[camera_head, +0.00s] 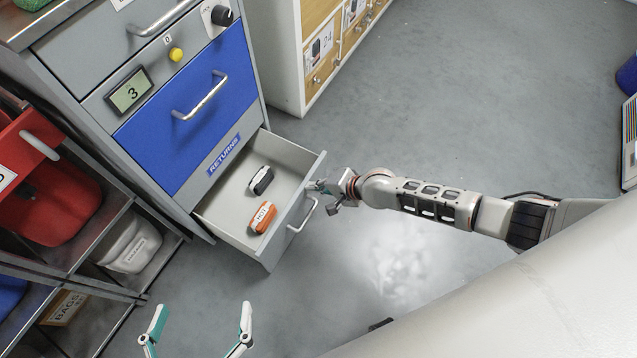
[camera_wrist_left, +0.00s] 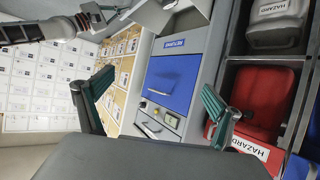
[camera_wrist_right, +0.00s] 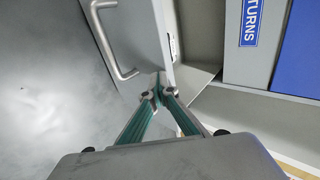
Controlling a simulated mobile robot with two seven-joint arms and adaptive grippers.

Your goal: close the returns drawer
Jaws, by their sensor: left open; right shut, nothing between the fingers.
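The returns drawer (camera_head: 225,213) is pulled out below the blue front with the RETURNS label (camera_head: 224,154). A dark item (camera_head: 261,180) and an orange item (camera_head: 263,217) lie in it. Its bar handle (camera_head: 303,215) is on the front panel, and it also shows in the right wrist view (camera_wrist_right: 106,42). My right gripper (camera_head: 318,186) is shut and empty at the far end of the drawer front; in the right wrist view its fingertips (camera_wrist_right: 158,93) are at the panel's edge, contact unclear. My left gripper (camera_head: 198,318) is open and empty, low in front of the cabinet.
A shelf with a red bin (camera_head: 50,190) and a white container (camera_head: 128,246) stands left of the cabinet. A wooden-fronted drawer unit (camera_head: 318,50) stands behind. The grey floor right of the drawer is mostly clear apart from my right arm.

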